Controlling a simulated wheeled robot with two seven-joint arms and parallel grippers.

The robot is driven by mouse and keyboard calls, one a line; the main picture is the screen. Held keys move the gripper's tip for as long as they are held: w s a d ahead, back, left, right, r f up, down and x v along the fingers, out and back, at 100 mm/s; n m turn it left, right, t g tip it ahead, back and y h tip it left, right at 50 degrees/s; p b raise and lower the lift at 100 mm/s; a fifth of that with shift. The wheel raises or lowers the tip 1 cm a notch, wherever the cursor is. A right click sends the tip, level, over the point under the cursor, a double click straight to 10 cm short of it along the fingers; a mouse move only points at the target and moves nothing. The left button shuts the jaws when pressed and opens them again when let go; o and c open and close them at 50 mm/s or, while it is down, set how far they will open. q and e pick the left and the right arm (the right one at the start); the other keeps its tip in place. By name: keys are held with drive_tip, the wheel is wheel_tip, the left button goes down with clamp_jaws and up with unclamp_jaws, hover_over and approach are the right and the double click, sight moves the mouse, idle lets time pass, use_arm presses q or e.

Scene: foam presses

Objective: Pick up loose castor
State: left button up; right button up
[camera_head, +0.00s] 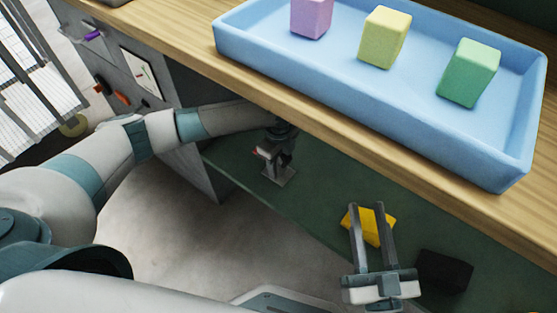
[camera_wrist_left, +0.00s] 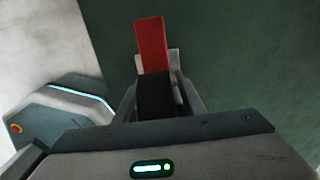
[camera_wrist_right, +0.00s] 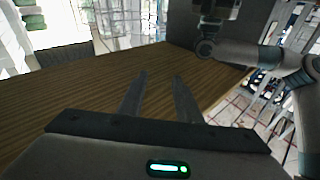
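My left gripper (camera_head: 281,148) is low below the table edge at the castor. Its fingers lie on both sides of the black part; I cannot tell whether they grip it. My right gripper (camera_head: 369,207) is open and empty, its fingers apart. It also shows in the right wrist view (camera_wrist_right: 160,78).
A wooden table (camera_head: 190,45) carries a blue tray (camera_head: 370,105) with purple (camera_head: 312,17), yellow (camera_head: 384,37) and green (camera_head: 469,73) blocks. A yellow object (camera_head: 378,228) and black box (camera_head: 443,270) lie below the table, near my right gripper. A grey cabinet (camera_head: 150,95) stands left.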

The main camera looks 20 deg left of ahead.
use_arm(q)
clamp_jaws()
drive_tip(key=shift+r, duration=0.15)
